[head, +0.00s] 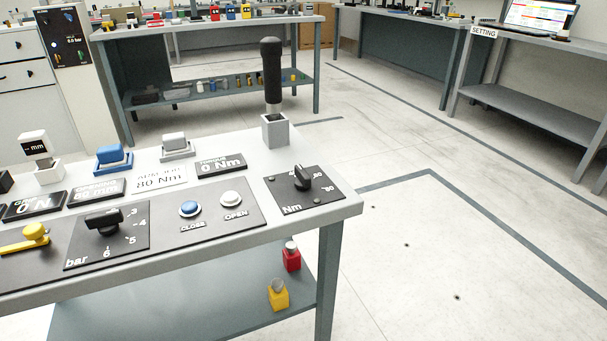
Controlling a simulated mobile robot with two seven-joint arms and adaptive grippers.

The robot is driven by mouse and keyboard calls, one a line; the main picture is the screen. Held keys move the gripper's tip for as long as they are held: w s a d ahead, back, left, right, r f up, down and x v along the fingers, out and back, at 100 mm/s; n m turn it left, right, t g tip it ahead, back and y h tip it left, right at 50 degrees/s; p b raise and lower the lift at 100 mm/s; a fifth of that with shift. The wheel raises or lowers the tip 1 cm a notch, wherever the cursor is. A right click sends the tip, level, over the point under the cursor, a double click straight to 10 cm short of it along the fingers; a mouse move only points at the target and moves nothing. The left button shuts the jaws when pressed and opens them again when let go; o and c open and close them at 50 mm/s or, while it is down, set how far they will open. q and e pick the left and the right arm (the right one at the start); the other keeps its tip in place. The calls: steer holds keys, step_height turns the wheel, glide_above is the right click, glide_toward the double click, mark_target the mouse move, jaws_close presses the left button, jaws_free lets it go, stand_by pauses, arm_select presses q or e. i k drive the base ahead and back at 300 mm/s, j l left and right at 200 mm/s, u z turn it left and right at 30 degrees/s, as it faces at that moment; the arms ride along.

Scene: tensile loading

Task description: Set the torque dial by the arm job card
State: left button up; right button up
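The torque dial (303,178) is a black knob on a dark plate marked "Nm" at the right end of the grey bench. The arm job card (160,178) is a white card reading "80 Nm", with a blurred upper line. A black torque display (219,164) beside it reads "0 Nm". Neither of my grippers is in the head view.
A black-handled tool (271,75) stands upright in a grey holder behind the dial. Left of the dial are white and blue buttons (190,208), a bar dial (106,219) and a yellow lever (35,233). Open floor (430,250) lies right of the bench.

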mark_target(304, 181)
steer(key=i+j+u, duration=0.1)
steer(key=j, duration=0.3)
steer(key=i+j+u, duration=0.1)
steer(key=j, duration=0.3)
steer(key=i+j, duration=0.25)
steer(key=j, duration=0.15)
steer(key=u, duration=0.05)
